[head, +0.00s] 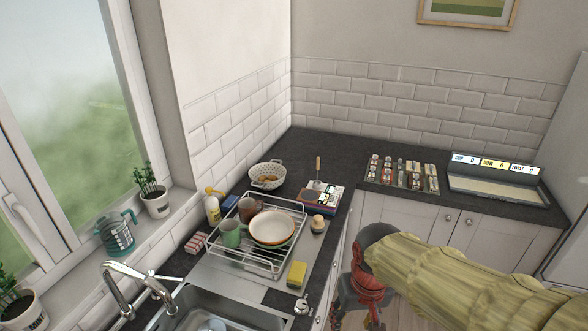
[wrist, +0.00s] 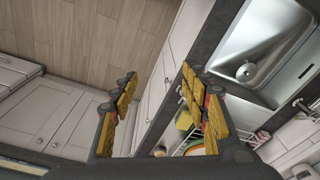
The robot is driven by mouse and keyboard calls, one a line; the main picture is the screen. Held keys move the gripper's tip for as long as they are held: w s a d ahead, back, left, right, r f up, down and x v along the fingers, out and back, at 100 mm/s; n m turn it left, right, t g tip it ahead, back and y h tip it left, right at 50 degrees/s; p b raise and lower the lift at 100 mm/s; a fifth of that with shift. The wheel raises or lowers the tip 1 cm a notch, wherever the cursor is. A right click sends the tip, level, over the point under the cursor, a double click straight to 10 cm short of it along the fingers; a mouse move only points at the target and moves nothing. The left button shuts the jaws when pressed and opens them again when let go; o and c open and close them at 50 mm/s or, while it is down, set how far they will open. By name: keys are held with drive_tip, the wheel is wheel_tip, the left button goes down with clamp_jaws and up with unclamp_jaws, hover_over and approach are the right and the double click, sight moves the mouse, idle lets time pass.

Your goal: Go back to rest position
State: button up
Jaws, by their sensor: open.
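My gripper (wrist: 157,98) is open and empty in the wrist view, its two yellow-padded fingers spread apart. It points down past the front edge of the worktop, over the cabinet fronts and the wooden floor. In the head view my gripper (head: 358,300) hangs in front of the cabinets at the lower right, at the end of my arm in its yellowish cover. It is apart from the worktop objects, and its fingertips are partly cut off by the lower picture edge.
A dish rack (head: 262,268) with mugs and bowls stands beside the sink (head: 190,312). A yellow sponge (head: 297,274), a colander (head: 266,183) and books (head: 322,206) are nearby. A tray of small items (head: 402,187) and a sorting box (head: 497,190) stand along the back. The floor (wrist: 75,35) looks clear.

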drive_tip(key=s+d+r+m+t+b, duration=0.1)
drive_tip(key=s+d+r+t+b, duration=0.3)
drive_tip(key=s, duration=0.4)
drive_tip(key=shift+s+d+b, duration=0.4)
drive_tip(key=shift+d+b, duration=0.15)
drive_tip(key=shift+d, duration=0.5)
drive_tip(key=shift+c, duration=0.4)
